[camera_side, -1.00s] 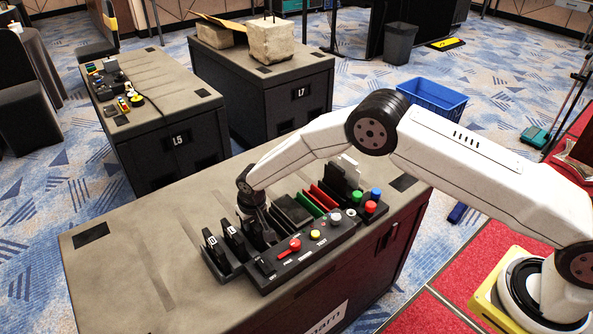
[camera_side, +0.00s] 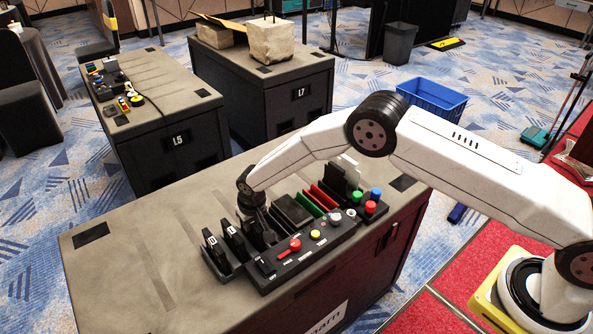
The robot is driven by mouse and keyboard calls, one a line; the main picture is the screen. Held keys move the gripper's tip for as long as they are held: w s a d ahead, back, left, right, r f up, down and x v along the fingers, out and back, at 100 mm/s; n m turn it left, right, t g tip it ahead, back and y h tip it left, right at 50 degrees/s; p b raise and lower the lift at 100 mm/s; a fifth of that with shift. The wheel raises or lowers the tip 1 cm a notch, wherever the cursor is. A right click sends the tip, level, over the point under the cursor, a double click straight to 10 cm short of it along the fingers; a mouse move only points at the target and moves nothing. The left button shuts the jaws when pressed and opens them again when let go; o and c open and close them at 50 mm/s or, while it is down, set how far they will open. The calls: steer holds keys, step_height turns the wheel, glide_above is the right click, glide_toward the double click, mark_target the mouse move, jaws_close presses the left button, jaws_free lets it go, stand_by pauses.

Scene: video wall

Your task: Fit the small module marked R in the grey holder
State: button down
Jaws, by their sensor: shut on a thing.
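My gripper (camera_side: 259,230) points down over the black equipment on the near bench. It is shut on a dark piece between its fingers. The piece is mostly hidden by the fingers and blends with the dark parts around it; no R can be read on it. To the left, a dark holder (camera_side: 224,268) carries two upright black modules, a left one (camera_side: 214,250) and a right one (camera_side: 233,238), each with a small white mark too small to read. My gripper is just right of these. I cannot tell whether the held piece touches the holder.
A black panel (camera_side: 312,255) with red and yellow buttons lies right in front of my gripper. Behind it stand a black block (camera_side: 293,209), green and red cards (camera_side: 325,196), and a box with coloured knobs (camera_side: 370,207). The bench's left part (camera_side: 135,250) is clear.

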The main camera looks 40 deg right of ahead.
steer(key=shift+c, duration=1.2)
jaws_free()
steer(key=shift+r, duration=0.1)
steer(key=shift+r, duration=3.85)
